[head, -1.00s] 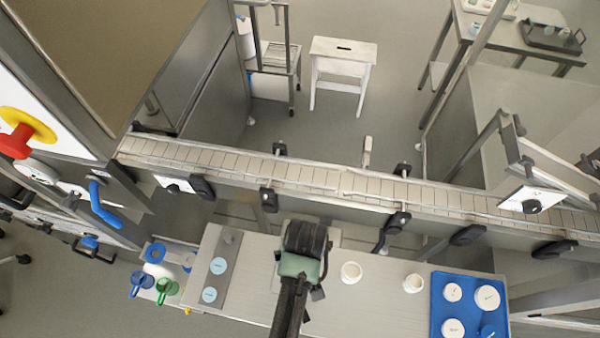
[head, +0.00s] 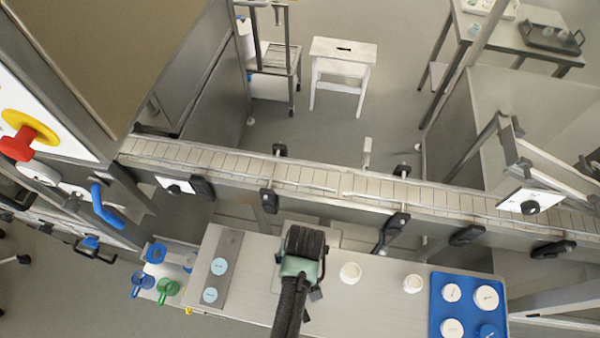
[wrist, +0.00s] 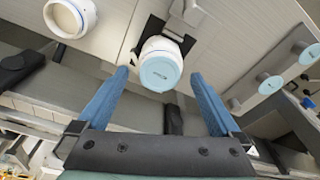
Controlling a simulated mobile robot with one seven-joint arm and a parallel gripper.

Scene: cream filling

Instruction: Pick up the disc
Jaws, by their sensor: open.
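My gripper (wrist: 159,75) is open in the wrist view, with its two blue fingers apart. A round light-blue disc (wrist: 160,74) shows between the fingertips, on the near end of a white jar (wrist: 160,47). I cannot tell how far it is from the fingers; nothing is clamped. My arm hides this jar in the head view. Two more light-blue discs, one farther up (head: 219,266) and one lower (head: 210,295), sit on a grey plate (head: 232,250) left of my arm. They also show at the right of the wrist view (wrist: 268,83).
Two open white jars, one nearer (head: 350,272) and one farther (head: 413,283), stand right of my arm. A blue tray (head: 470,294) with several white round pieces lies at the table's right end. A conveyor (head: 330,185) runs behind the table. Blue (head: 143,284) and green (head: 168,290) cups stand at left.

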